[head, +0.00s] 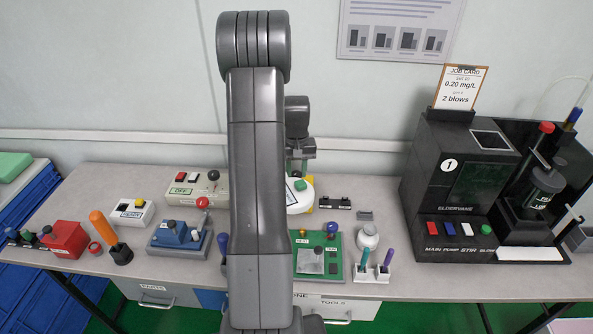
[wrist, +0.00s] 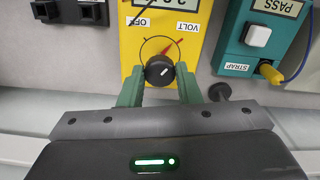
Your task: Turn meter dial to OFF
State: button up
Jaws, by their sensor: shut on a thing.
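The yellow meter (wrist: 193,55) shows in the wrist view, with a black round dial (wrist: 158,72) near its lower part. OFF is printed to the upper left of the dial and VOLT to the upper right. A short white mark on the dial slants to the upper right, and a red line on the face also slants that way, toward the VOLT side. My gripper (wrist: 159,88) has its green fingers on either side of the dial and is shut on it. In the head view my arm hides the dial and most of the meter.
A teal tester (wrist: 240,60) with a white button stands right of the meter in the wrist view. In the head view, a dark machine (head: 440,185) stands at the right. A blue box (head: 178,238), a green board (head: 328,260) and a pen holder (head: 370,273) crowd the bench front.

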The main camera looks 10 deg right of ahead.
aim_at(297, 173)
jog(key=n, duration=0.4)
jog(key=shift+b, duration=0.3)
jog(key=n, duration=0.8)
jog(key=shift+b, duration=0.3)
jog(key=shift+n, duration=1.8)
jog(key=o, duration=1)
jog(key=shift+c, duration=0.2)
notch_tip(297, 173, up, 14)
